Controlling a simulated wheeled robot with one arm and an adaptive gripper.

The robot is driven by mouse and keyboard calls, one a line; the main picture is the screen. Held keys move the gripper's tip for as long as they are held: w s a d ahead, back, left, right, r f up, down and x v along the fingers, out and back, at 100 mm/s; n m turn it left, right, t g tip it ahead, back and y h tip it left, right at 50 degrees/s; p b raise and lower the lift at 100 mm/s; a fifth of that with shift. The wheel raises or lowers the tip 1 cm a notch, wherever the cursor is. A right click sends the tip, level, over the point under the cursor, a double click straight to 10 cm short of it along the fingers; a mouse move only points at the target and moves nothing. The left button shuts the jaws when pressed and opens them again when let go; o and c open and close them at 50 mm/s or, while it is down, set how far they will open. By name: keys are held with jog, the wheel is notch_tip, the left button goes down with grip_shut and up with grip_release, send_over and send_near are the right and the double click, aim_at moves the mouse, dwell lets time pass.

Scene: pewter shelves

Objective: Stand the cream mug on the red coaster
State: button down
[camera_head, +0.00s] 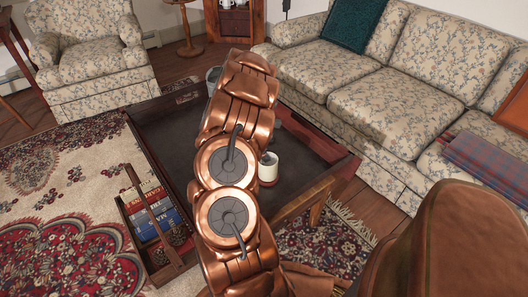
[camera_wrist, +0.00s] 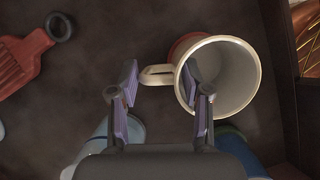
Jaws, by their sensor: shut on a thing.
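The cream mug (camera_head: 268,165) is upright over the dark table, beside my arm in the head view. In the wrist view the mug (camera_wrist: 232,82) has its handle pointing left. The red coaster (camera_wrist: 184,46) shows as a sliver past the mug's upper left rim. A red edge of the coaster (camera_head: 267,183) also shows under the mug in the head view. Whether the mug touches the coaster cannot be told.
A red slotted tool (camera_wrist: 22,62) and a dark ring (camera_wrist: 59,27) lie left. A pale blue round thing (camera_wrist: 130,130) and a blue-green one (camera_wrist: 230,132) are partly hidden below. The table (camera_head: 165,125) has a raised edge; a sofa (camera_head: 380,100) stands behind it.

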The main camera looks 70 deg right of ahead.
jog(key=shift+f, duration=0.1)
jog(key=shift+c, duration=2.2)
grip_release()
jog(key=v, duration=1.2)
